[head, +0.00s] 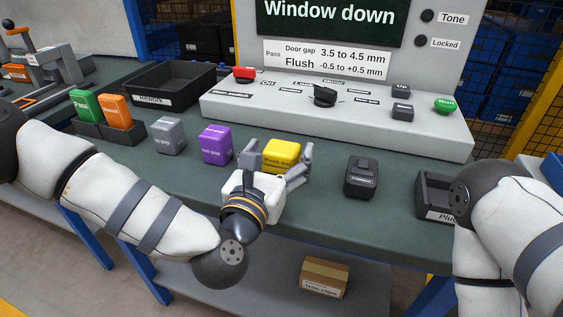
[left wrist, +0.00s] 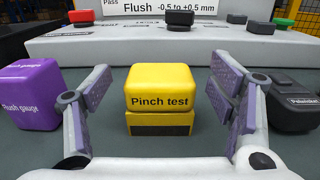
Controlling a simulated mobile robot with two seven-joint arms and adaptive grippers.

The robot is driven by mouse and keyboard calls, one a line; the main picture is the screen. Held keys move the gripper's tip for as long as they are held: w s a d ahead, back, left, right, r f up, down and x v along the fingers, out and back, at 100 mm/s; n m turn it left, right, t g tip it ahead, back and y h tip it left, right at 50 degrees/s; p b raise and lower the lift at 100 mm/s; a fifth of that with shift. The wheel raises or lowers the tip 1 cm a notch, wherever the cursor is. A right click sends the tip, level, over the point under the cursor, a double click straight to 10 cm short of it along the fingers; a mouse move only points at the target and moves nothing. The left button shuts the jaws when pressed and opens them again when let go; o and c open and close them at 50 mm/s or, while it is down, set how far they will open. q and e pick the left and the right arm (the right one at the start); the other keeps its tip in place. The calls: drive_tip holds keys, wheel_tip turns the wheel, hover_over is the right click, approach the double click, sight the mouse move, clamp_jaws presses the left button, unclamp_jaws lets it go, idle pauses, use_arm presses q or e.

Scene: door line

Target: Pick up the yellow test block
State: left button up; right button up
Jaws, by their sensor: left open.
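The yellow test block (head: 281,154), labelled "Pinch test", stands upright on the dark green bench top in the head view. In the left wrist view the yellow block (left wrist: 160,98) is central, with a dark patch on its lower front. My left gripper (head: 280,168) is open, its fingers on either side of the block. In the left wrist view the left gripper's fingers (left wrist: 158,105) show gaps to the block on both sides. My right arm shows at the right edge of the head view, but its gripper is out of view.
A purple block (head: 215,144) stands close left of the left gripper, with a grey block (head: 168,135) beyond it. A black device (head: 361,177) sits to the right. The grey control console (head: 340,118) stands behind. A black tray (head: 175,84) is at back left.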

use_arm(q)
drive_tip(key=shift+x, duration=1.1)
drive_tip(key=c, duration=1.5)
